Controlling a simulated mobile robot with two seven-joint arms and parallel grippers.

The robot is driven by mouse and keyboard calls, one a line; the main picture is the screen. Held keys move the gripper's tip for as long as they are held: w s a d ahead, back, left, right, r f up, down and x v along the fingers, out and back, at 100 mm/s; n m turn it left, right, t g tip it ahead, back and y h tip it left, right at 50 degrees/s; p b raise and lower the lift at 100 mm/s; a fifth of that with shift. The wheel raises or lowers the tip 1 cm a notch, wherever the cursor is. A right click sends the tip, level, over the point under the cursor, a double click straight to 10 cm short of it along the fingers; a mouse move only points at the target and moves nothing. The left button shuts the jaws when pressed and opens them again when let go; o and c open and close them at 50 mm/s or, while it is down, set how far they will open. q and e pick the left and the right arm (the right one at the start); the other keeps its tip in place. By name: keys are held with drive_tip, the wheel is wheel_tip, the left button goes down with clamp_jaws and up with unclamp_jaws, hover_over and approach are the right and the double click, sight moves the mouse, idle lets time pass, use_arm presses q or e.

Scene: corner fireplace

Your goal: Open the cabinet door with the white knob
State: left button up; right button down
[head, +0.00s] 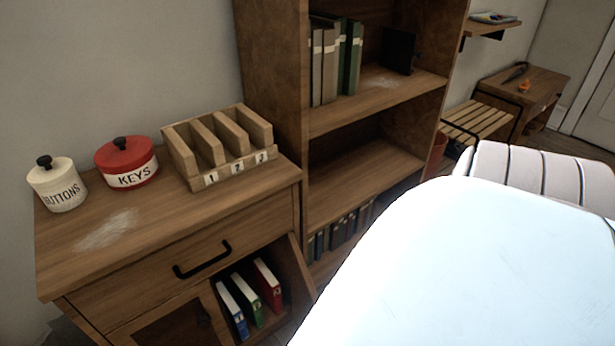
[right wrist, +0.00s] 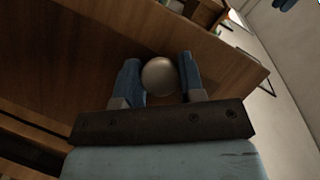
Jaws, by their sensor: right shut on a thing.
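The white knob (right wrist: 160,76) is round and pale, and sits between the blue fingers of my right gripper (right wrist: 160,82), which is shut on it. The knob is on a brown wooden door panel (right wrist: 90,50) in the right wrist view. In the head view, the low wooden cabinet (head: 150,245) stands at the left. Its right door (head: 296,280) stands open at an angle, showing binders (head: 268,284) inside. My right arm fills the lower right and hides the knob and gripper there. My left gripper is not in view.
On the cabinet top are a white BUTTONS jar (head: 58,184), a red KEYS tin (head: 127,163) and a numbered wooden rack (head: 222,148). A drawer handle (head: 203,260) sits above the doors. A tall bookshelf (head: 365,105) adjoins the cabinet. A slatted bench (head: 488,118) stands farther back.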

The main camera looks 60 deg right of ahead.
use_arm(q)
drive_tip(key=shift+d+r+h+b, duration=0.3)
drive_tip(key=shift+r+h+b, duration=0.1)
drive_tip(key=shift+b, duration=0.25)
use_arm(e)
drive_tip(key=shift+s+d+n+g+y, duration=0.15)
drive_tip(key=shift+s+d+n+g, duration=0.25)
drive_tip(key=shift+d+g, duration=0.2)
drive_tip(key=shift+s+d+n+g+y, duration=0.25)
drive_tip(key=shift+d+n+g, duration=0.25)
drive_tip(key=shift+d, duration=0.25)
drive_tip(key=shift+s+d+n+g+y, duration=0.1)
drive_tip(key=shift+s+d+n+g, duration=0.3)
drive_tip(key=shift+d+g, duration=0.25)
drive_tip(key=c, duration=0.7)
unclamp_jaws()
